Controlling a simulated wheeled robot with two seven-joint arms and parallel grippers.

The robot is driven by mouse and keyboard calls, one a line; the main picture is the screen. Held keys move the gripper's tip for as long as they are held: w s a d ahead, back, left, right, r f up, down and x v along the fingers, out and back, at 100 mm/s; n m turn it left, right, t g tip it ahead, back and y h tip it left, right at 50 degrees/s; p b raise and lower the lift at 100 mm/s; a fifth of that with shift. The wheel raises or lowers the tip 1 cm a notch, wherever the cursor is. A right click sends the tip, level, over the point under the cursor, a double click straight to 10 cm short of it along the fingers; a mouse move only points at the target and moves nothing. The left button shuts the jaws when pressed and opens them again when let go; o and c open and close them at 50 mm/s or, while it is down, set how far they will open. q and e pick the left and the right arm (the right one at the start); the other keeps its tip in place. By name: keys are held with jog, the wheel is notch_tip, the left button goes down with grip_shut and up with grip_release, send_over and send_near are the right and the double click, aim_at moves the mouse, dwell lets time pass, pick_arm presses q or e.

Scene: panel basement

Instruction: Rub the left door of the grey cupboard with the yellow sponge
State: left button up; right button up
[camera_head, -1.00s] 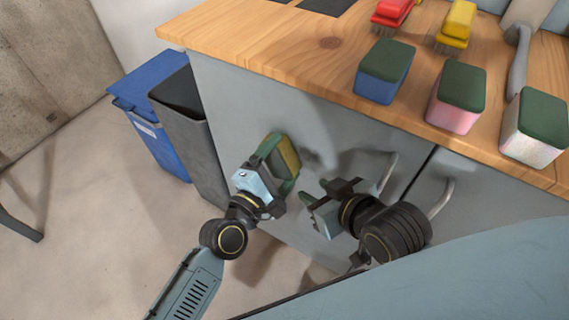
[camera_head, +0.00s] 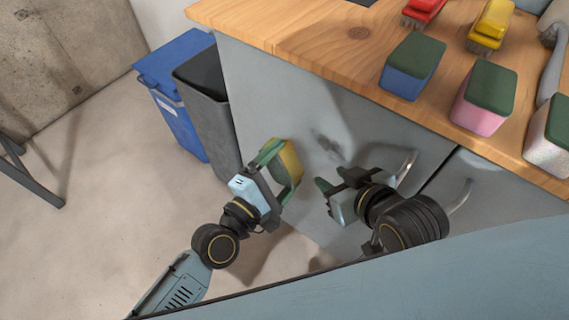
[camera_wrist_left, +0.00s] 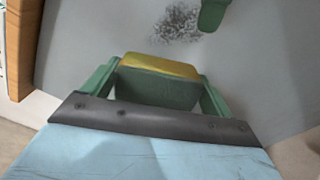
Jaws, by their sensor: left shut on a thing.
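The yellow sponge (camera_head: 290,158) has a green scouring back and is held in my left gripper (camera_head: 281,167) in front of the cupboard's left door (camera_head: 283,108). In the left wrist view the sponge (camera_wrist_left: 160,65) sits between both green fingers, yellow side towards the door. I cannot tell whether it touches the door. A dark smudge (camera_head: 327,143) marks the door just right of the sponge; it also shows in the left wrist view (camera_wrist_left: 178,22), beyond the sponge.
Blue, pink and white sponges (camera_head: 413,66) with green tops stand on the wooden worktop (camera_head: 310,50), with red and yellow brushes (camera_head: 491,22) behind. Door handles (camera_head: 406,167) stick out near my right arm. A grey bin (camera_head: 208,105) and a blue bin (camera_head: 172,90) stand left.

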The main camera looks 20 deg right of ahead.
aim_at(295, 156)
pick_arm(q)
jog(key=shift+v, duration=1.5)
jog(key=shift+d, duration=0.1)
jog(key=x, duration=0.5)
jog(key=shift+x, duration=1.15)
jog(key=shift+b+x, duration=0.45)
jog(key=shift+x, duration=0.55)
